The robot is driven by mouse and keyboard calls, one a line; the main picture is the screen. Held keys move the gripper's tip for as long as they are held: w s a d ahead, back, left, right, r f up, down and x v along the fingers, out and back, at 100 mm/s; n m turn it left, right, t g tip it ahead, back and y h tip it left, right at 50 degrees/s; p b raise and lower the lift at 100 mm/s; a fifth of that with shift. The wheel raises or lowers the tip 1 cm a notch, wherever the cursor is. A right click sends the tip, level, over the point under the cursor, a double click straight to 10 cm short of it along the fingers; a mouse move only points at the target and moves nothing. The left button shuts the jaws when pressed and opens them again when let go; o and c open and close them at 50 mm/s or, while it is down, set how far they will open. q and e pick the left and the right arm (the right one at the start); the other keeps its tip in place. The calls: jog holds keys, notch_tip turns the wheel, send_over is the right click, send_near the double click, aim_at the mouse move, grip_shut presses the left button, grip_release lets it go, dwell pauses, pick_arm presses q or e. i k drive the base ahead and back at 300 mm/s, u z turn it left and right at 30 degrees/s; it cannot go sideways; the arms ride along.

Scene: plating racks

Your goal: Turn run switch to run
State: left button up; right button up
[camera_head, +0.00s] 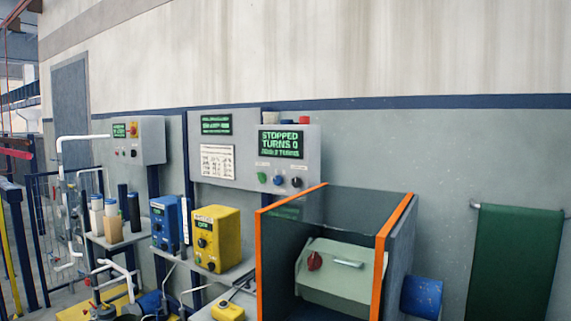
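A grey control panel (312,160) on the wall carries a lit display (281,144) reading "STOPPED" and "TURNS 0"; its lower line is too small to read surely. Below the display are a green button (262,177), a blue control (278,180) and a black knob (296,182). Their labels are too small to read, so I cannot tell which is the run switch or where it points. Neither of my grippers is in view.
An orange-edged guard box (381,240) stands below the panel, around a pale green unit (338,272) with a red knob (315,261). Yellow (215,238) and blue (166,222) units stand left. A green cloth (515,262) hangs right.

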aim_at(262, 177)
jog(key=u, duration=1.55)
jog(key=i, duration=1.3)
jog(key=z, duration=1.1)
